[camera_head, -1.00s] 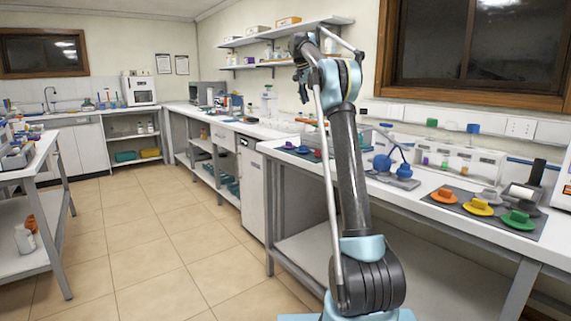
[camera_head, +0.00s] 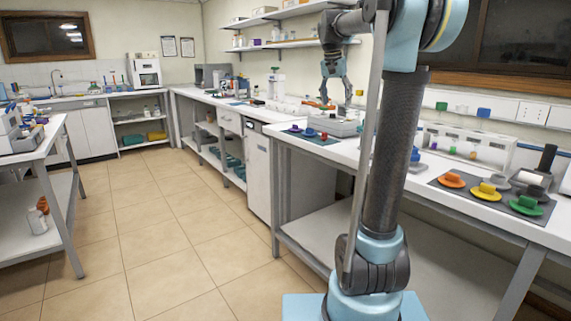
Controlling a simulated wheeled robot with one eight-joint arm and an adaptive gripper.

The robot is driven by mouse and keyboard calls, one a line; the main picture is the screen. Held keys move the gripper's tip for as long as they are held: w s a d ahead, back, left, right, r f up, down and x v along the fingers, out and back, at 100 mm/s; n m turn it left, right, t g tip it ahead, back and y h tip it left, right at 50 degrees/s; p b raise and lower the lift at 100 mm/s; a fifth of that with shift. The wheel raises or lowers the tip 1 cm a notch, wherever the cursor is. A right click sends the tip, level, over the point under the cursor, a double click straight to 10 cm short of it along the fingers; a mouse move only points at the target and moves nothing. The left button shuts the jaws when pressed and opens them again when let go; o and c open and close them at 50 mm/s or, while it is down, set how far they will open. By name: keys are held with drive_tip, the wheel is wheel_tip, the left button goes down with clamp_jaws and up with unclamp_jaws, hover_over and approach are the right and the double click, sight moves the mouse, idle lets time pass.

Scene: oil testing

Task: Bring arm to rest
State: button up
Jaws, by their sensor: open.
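My arm (camera_head: 394,150) rises from its light blue base at the lower middle, bends at a joint near the top edge and reaches left. My gripper (camera_head: 337,100) hangs from its end with the fingers pointing down, apart and with nothing between them. In the picture it is above a grey box-shaped device (camera_head: 343,128) on the white bench. I cannot tell the exact height between them.
A dark mat (camera_head: 466,204) with orange, yellow and green pieces lies on the right bench. Another mat with small coloured pieces (camera_head: 311,132) lies left of the grey device. Shelves (camera_head: 290,43) hang on the wall behind. The tiled floor (camera_head: 170,220) at left is clear.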

drive_tip(key=s+f+n+y, duration=0.2)
drive_tip(key=s+f+n, duration=0.3)
drive_tip(key=s+f, duration=2.9)
drive_tip(key=s, duration=0.3)
drive_tip(key=shift+s+a+f+n, duration=0.2)
drive_tip(key=shift+s+n, duration=0.1)
drive_tip(key=shift+n, duration=0.1)
drive_tip(key=shift+w+f, duration=0.15)
drive_tip(key=shift+w, duration=0.3)
